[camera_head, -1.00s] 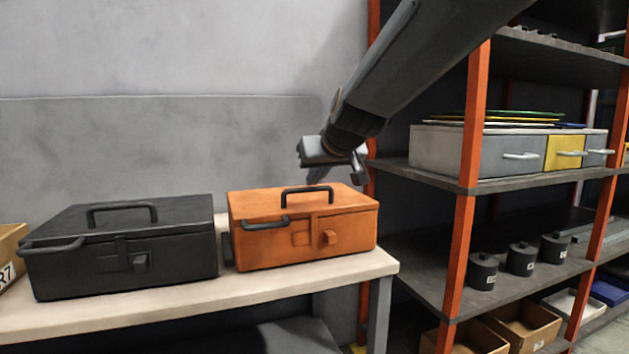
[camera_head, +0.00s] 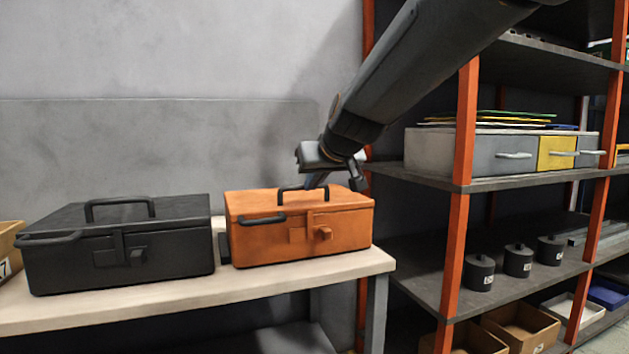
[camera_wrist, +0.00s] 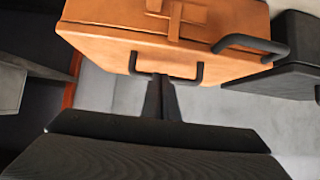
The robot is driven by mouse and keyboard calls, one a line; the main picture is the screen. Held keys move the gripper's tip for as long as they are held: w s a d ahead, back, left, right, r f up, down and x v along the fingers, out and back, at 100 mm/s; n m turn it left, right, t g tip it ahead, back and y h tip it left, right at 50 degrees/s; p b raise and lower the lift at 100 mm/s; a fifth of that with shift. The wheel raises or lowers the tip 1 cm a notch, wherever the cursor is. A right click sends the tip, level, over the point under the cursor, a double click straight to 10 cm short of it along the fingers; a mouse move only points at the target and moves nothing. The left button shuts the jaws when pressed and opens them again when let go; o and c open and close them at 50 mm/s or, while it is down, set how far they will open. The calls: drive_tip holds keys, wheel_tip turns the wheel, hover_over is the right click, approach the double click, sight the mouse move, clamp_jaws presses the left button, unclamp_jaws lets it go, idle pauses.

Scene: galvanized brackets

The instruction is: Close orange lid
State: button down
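The orange toolbox (camera_head: 280,242) stands on the bench with its orange lid (camera_head: 325,198) down flat on the body, no gap visible. A dark handle (camera_head: 303,189) arches from the lid top, and another dark handle (camera_head: 262,220) is at the front left. My gripper (camera_head: 318,182) is just above the lid at the top handle. In the wrist view my narrow dark fingers (camera_wrist: 162,98) are together and reach the top handle (camera_wrist: 166,78); I cannot tell whether they touch it. Nothing is seen held between them.
A black toolbox (camera_head: 120,250) stands close on the left, on the same pale bench (camera_head: 190,288). A shelf rack with orange posts (camera_head: 459,200) is close on the right. A grey wall (camera_head: 150,140) is behind.

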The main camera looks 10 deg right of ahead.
drive_tip(key=shift+s+a+f, duration=0.1)
drive_tip(key=shift+s+f, duration=0.1)
drive_tip(key=shift+f, duration=0.95)
wheel_tip(320, 180, up, 6)
drive_tip(key=s+p, duration=0.1)
drive_tip(key=p, duration=0.2)
drive_tip(key=s+d+f+b, duration=0.2)
drive_tip(key=s+f, duration=0.3)
drive_tip(key=s, duration=0.3)
drive_tip(key=s+a+f+n+g, duration=0.1)
drive_tip(key=s+a+f+g, duration=0.25)
drive_tip(key=s+f, duration=0.3)
drive_tip(key=s+a+f+g, duration=0.35)
drive_tip(key=s+f, duration=0.25)
drive_tip(key=f, duration=0.2)
drive_tip(key=s+d+f+g+h, duration=0.1)
drive_tip(key=s+f+g, duration=0.1)
drive_tip(key=s+f, duration=0.45)
drive_tip(key=s+d+f+g+h, duration=0.1)
drive_tip(key=s+f+g, duration=0.15)
drive_tip(key=s, duration=0.75)
drive_tip(key=d+r+m+p, duration=0.3)
drive_tip(key=d+r+p, duration=0.9)
drive_tip(key=p, duration=1)
wheel_tip(320, 180, up, 3)
drive_tip(key=shift+d+r+m+h+p, duration=0.2)
drive_tip(key=shift+d+m+h+p, duration=0.1)
drive_tip(key=shift+d+m, duration=0.1)
